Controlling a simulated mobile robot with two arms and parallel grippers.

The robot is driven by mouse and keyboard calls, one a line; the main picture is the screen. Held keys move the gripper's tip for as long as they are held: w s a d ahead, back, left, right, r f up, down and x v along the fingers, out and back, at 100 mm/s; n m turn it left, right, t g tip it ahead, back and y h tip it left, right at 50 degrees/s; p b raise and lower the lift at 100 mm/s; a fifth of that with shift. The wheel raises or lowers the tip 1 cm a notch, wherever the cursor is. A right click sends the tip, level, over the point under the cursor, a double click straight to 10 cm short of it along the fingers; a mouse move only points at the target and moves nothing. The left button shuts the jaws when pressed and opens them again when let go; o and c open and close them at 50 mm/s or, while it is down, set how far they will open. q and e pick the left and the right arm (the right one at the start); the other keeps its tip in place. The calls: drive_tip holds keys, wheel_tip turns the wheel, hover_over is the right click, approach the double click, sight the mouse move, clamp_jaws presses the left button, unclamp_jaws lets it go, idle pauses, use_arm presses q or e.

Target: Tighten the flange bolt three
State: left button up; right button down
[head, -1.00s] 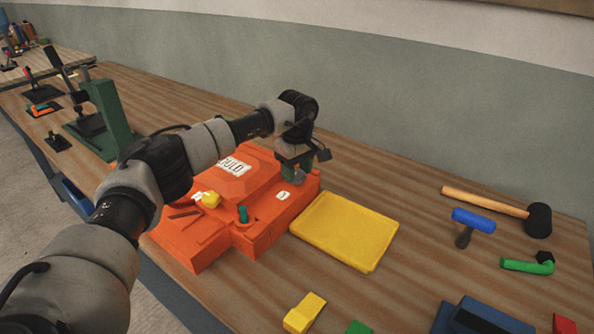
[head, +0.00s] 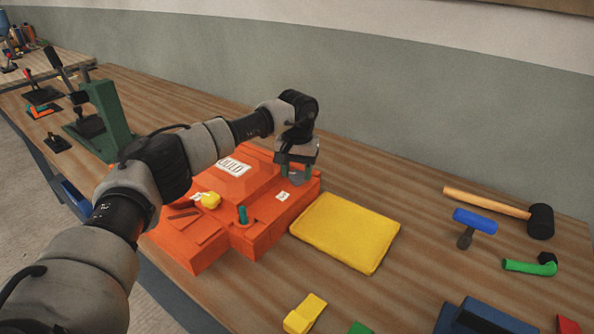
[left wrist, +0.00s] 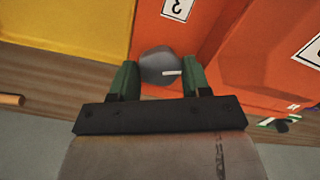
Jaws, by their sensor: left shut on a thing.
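The orange mould (head: 190,245) sits on the bench with raised blocks and white number labels. My left gripper (head: 296,172) is over its far right corner, pointing down. In the left wrist view my left gripper (left wrist: 160,78) has its green fingers shut on either side of a grey round bolt head (left wrist: 158,66) with a pale mark on it. A white label (left wrist: 177,8) beside it carries a digit that looks like an upside-down 3. A teal bolt (head: 243,214) and a yellow knob (head: 210,200) stand on the mould nearer the front. My right gripper is not in view.
Further right are a mallet (head: 490,203), a blue-handled tool (head: 474,221), a green bent tool (head: 530,267) and a blue box (head: 475,318). A green press (head: 108,118) stands at the left. A wall is behind.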

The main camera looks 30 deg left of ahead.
use_arm(q)
drive_tip(key=shift+r+m, duration=0.2)
drive_tip(key=shift+m, duration=1.7)
drive_tip(key=o, duration=0.7)
drive_tip(key=shift+o, duration=1.1)
drive_tip(key=shift+f, duration=0.1)
drive_tip(key=shift+f, duration=0.1)
